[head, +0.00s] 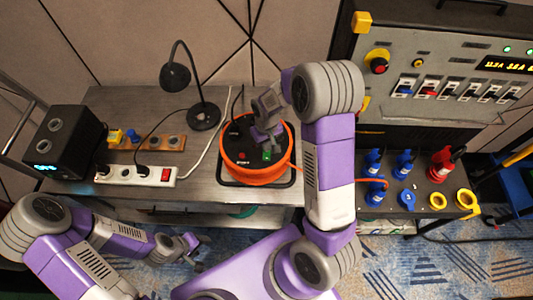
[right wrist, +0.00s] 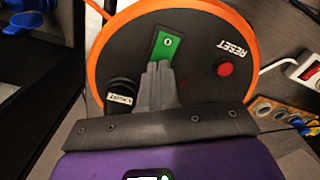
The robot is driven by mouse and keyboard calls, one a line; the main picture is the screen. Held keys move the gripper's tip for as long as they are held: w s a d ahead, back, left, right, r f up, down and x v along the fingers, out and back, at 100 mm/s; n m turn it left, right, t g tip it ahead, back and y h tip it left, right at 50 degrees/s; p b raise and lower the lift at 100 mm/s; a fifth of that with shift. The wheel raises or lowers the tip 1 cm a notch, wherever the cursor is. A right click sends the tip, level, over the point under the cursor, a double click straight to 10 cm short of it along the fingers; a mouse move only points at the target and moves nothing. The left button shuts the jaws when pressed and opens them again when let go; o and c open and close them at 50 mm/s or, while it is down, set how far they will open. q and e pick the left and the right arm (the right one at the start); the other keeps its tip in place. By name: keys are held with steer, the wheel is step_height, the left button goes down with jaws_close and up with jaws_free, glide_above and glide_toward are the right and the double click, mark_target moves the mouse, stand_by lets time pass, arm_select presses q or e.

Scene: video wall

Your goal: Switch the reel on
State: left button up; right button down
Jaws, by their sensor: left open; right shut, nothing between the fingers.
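The cable reel (head: 240,177) has an orange rim and a dark round face. It rests on the bench. Its face carries a green switch (right wrist: 168,42) marked 0, a red button (right wrist: 225,69) beside the word RESET, and a black cap (right wrist: 122,92) with a white label. My right gripper (head: 270,141) is shut and empty over the reel. In the right wrist view its fingertips (right wrist: 159,68) overlap the lower edge of the green switch; I cannot tell whether they touch it. My left gripper (head: 194,248) is open and empty, low in front of the bench.
A white power strip (head: 118,174) with a red switch lies left of the reel. A black lamp (head: 203,115) and a black box (head: 63,145) stand on the bench. At the right are a control panel (head: 440,60) and a shelf with several blue, red and yellow connectors.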

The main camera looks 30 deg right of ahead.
steer(key=shift+f+b, duration=0.5)
steer(key=shift+f, duration=0.2)
steer(key=shift+r, duration=0.1)
steer(key=shift+r+p, duration=2.7)
steer(key=shift+r, duration=0.8)
steer(key=shift+f, duration=0.1)
